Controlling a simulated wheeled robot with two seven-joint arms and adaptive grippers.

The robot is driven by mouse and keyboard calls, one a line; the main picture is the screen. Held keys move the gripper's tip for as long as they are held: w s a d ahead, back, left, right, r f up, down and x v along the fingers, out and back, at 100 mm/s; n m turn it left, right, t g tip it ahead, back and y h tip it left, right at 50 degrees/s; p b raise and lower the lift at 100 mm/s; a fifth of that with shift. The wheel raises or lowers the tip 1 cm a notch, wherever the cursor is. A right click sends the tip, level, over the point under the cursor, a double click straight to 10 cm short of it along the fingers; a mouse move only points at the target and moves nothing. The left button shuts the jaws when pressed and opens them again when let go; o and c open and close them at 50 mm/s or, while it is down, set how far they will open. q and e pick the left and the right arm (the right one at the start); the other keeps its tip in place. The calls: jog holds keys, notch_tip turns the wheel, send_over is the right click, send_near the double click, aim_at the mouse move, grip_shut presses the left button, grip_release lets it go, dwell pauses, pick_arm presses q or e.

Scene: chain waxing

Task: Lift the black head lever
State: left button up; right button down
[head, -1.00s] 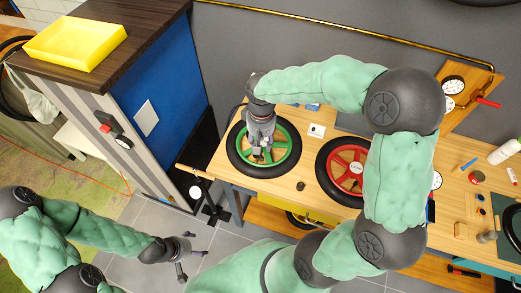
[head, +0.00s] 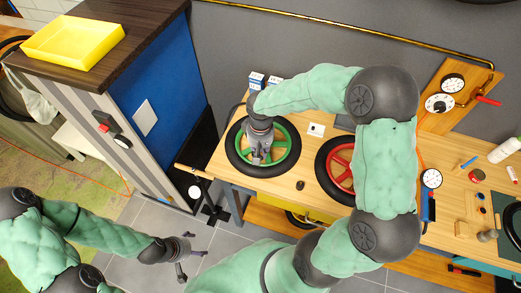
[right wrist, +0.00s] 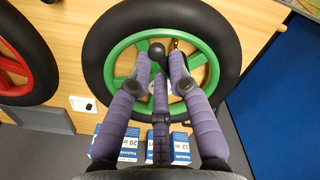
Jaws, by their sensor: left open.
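My right gripper (head: 258,155) points down over the wheel with the green rim (head: 285,135), which lies flat at the left end of the bench. In the right wrist view its purple fingers (right wrist: 160,65) are close around a round black knob (right wrist: 157,49), perhaps the head lever's end. Whether they touch or grip it I cannot tell. A small brass-coloured part (right wrist: 175,45) shows beside the knob, partly hidden by a finger. My left gripper (head: 190,257) is open and empty above the grey floor, well away from the bench.
A red-rimmed wheel (head: 340,165) lies to the right on the wooden bench (head: 300,199). Blue and white boxes (head: 256,80) stand behind the green wheel. A tall cabinet with a blue side (head: 165,80) stands left of the bench. Dial gauges (head: 439,104) sit on a board at right.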

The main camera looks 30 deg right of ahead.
jog(key=shift+w, duration=0.1)
jog(key=shift+w+r+g+p, duration=0.1)
jog(key=shift+r+g+p, duration=0.25)
jog(key=shift+g+p, duration=0.45)
jog(key=p, duration=0.1)
jog(key=g+p, duration=0.1)
jog(key=p, duration=0.1)
jog(key=shift+w+r+g, duration=0.25)
jog(key=shift+w+g, duration=0.05)
jog(key=shift+w+r+g+p, duration=0.1)
jog(key=shift+w+g+p, duration=0.15)
jog(key=shift+g+p, duration=0.45)
jog(key=g, duration=0.2)
jog(key=w+g, duration=0.1)
jog(key=g, duration=0.1)
jog(key=shift+w+r+y, duration=0.1)
jog(key=shift+y, duration=0.3)
jog(key=shift+w+d+g+b, duration=0.1)
jog(key=shift+w+g+b, duration=0.15)
jog(key=shift+g, duration=0.6)
jog(key=shift+w+g+b, duration=0.25)
jog(key=shift+g, duration=0.6)
